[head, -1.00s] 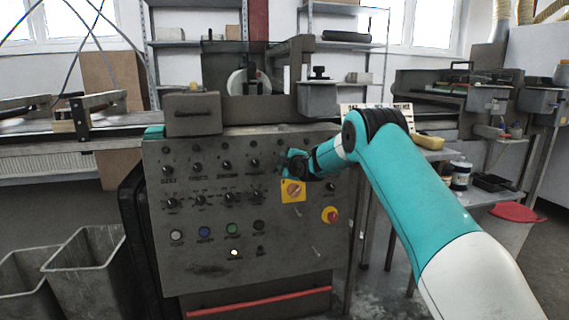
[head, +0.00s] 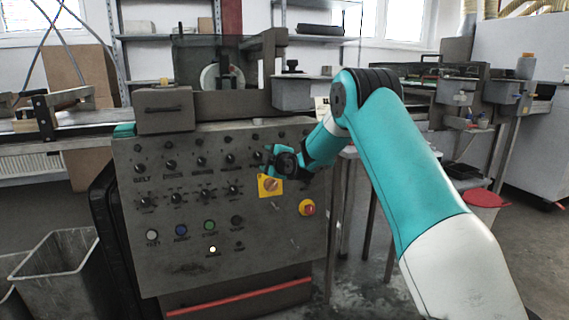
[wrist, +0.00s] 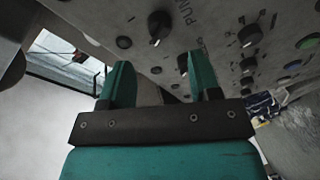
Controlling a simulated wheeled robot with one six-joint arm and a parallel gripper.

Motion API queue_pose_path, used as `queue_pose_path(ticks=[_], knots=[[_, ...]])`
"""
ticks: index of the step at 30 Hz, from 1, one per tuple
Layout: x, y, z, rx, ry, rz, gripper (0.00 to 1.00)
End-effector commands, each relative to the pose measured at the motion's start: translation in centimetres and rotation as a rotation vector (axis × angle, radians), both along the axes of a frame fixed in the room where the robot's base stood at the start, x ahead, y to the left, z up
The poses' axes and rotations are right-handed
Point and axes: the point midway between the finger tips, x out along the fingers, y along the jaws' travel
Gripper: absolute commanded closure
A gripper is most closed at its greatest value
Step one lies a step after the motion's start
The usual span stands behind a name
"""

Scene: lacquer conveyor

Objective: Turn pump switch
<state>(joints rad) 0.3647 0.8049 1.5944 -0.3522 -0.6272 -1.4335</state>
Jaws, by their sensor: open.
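The grey control panel (head: 190,250) stands in the middle of the head view with rows of black knobs and coloured buttons. My gripper (head: 268,158) is close to the panel's upper right, just above the yellow plate with a rotary switch (head: 270,185). In the wrist view my gripper (wrist: 160,75) has its two teal fingers apart with nothing held. A black knob (wrist: 159,26) beside partly readable lettering starting "PU" lies beyond the fingertips. A smaller dark knob (wrist: 183,64) shows beside the right finger. In the head view my gripper and wrist hide part of the panel there.
Another knob (wrist: 250,36) is close by on the panel. Grey bins (head: 60,270) stand at the left, and a red-lidded bin (head: 484,200) at the right.

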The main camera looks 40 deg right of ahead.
Motion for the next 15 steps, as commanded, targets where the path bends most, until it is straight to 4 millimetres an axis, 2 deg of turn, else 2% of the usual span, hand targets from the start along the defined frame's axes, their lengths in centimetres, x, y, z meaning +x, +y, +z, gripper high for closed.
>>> queue_pose_path(ticks=[3, 9, 15], knots=[[-2.9, 0.1, 0.5, 0.001, 0.001, -0.004, 0.43], [-7.2, 0.5, 1.2, 0.002, 0.001, -0.003, 0.43], [-9.8, 0.7, 1.6, 0.001, -0.001, -0.001, 0.43]])
